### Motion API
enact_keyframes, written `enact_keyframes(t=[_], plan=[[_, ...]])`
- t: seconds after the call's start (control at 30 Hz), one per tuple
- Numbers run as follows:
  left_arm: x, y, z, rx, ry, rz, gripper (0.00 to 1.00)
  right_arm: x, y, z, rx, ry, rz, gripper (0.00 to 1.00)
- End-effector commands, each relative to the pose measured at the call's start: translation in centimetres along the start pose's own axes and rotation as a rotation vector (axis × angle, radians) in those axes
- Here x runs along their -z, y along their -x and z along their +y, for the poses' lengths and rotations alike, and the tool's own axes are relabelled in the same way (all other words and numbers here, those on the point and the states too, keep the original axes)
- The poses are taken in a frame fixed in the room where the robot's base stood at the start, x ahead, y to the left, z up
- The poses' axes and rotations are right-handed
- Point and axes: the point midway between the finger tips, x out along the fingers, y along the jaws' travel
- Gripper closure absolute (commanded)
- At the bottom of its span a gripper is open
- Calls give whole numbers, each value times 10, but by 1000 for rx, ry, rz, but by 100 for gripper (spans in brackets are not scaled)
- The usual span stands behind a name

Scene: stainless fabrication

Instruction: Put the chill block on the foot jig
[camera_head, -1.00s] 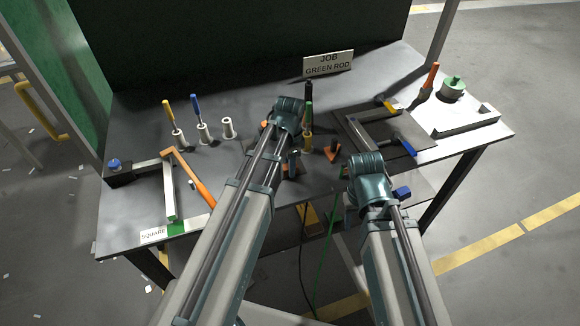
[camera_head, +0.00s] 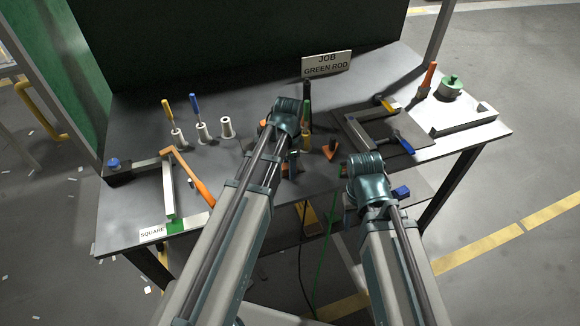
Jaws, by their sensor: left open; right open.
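My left gripper (camera_head: 291,152) is over the middle of the table, pointing down, its jaws open and mostly hidden behind its wrist. My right gripper (camera_head: 366,166) is lower and to the right, above the front of the table, open, its fingers hidden by its wrist. I cannot tell for certain which things are the chill block and the foot jig. A small blue block (camera_head: 402,191) lies just right of my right wrist on a dark plate. A dark plate with a pale angled bar (camera_head: 361,133) lies behind my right gripper. Orange pieces (camera_head: 330,151) stand between the grippers.
White holders, one (camera_head: 203,132) with a blue-handled tool, stand at the back left. An angle frame with an orange clamp (camera_head: 190,178) lies at left by a SQUARE label (camera_head: 153,234). A green-topped pot (camera_head: 450,88) is at back right.

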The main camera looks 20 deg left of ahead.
Motion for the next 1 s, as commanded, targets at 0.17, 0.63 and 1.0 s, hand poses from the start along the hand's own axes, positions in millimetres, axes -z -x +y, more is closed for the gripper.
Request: enact_keyframes(t=[0.17, 0.63, 1.0], plan=[[-6, 2, 1, -11, 10, -16, 33, 0, 2, 0, 0, 0, 0, 50], [-3, 72, 0, -9, 4, -12, 33, -4, 72, 7, 0, 0, 0, 50], [-2, 124, 0, -9, 2, -10, 33, -7, 124, 12, 0, 1, 0, 50]])
